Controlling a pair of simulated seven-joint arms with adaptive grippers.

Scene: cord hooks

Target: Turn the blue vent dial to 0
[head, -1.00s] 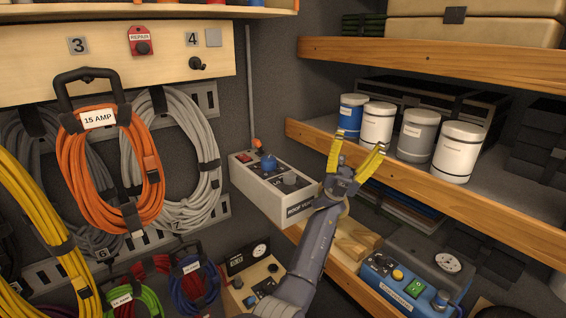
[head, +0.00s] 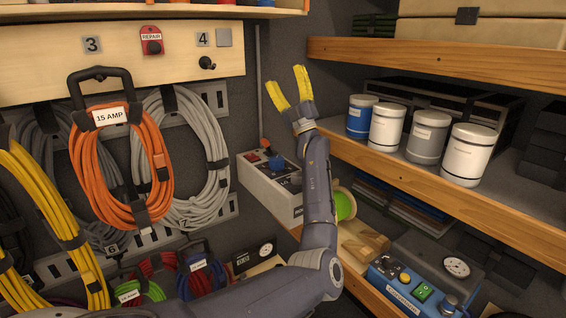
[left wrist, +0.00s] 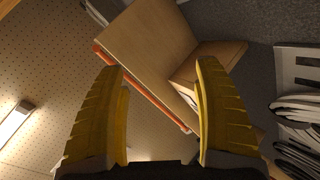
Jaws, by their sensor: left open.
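The vent box (head: 266,190) is pale grey and stands on the wooden shelf by the back wall. Its blue dial (head: 276,162) shows on the top face, just left of my forearm. The dial's pointer and scale are too small to read. My left gripper (head: 286,80) has yellow fingers, spread and empty, pointing up above and behind the box. It is well apart from the dial. In the left wrist view the open fingers (left wrist: 162,68) frame wooden boards, and no dial shows. My arm hides the right part of the box. My right gripper is not in view.
Blue, white and grey canisters (head: 423,137) stand on the right shelf. A green spool (head: 343,203) and a blue control box (head: 410,288) sit on the lower shelf. An orange cord coil (head: 125,165) hangs at the left. A red-tipped lever rises from the vent box.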

